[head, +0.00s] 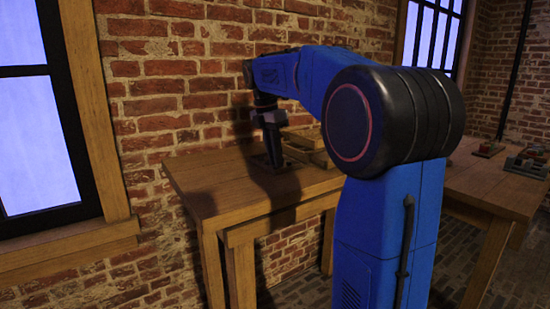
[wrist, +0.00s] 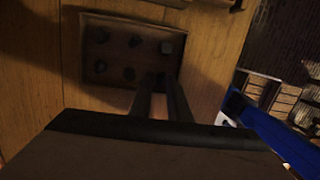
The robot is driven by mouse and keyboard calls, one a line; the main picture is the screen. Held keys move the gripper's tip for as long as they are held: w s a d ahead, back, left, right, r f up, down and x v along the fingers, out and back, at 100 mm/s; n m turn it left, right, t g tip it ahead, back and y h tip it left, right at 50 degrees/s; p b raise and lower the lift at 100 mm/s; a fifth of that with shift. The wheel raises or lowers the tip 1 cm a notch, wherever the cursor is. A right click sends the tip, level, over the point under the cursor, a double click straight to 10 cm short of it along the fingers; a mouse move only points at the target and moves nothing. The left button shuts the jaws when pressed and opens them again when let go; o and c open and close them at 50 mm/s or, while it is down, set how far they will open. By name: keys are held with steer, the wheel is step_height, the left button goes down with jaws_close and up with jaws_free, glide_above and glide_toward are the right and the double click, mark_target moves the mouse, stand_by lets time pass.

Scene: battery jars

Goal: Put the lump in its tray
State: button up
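In the wrist view a square brown tray (wrist: 115,54) lies on the wooden table, with several small dark lumps in it in rows. One dark lump (wrist: 166,47) is near its right edge. My gripper (wrist: 158,80) reaches down to the tray's lower right corner, its two fingers a small distance apart. Something dark shows between the fingertips, but I cannot tell whether it is a lump or whether it is gripped. In the head view my gripper (head: 273,163) points straight down, low over the table at a dark flat tray (head: 262,161).
Wooden trays or boxes (head: 308,147) stand just right of my gripper on the table (head: 220,190). A brick wall is close behind. A second table (head: 490,185) at right bears small red and grey items (head: 488,149). The table's front left is clear.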

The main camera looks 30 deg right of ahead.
step_height(320, 180, up, 12)
steer(key=w+a, duration=0.1)
steer(key=shift+a, duration=0.35)
stand_by(0.5)
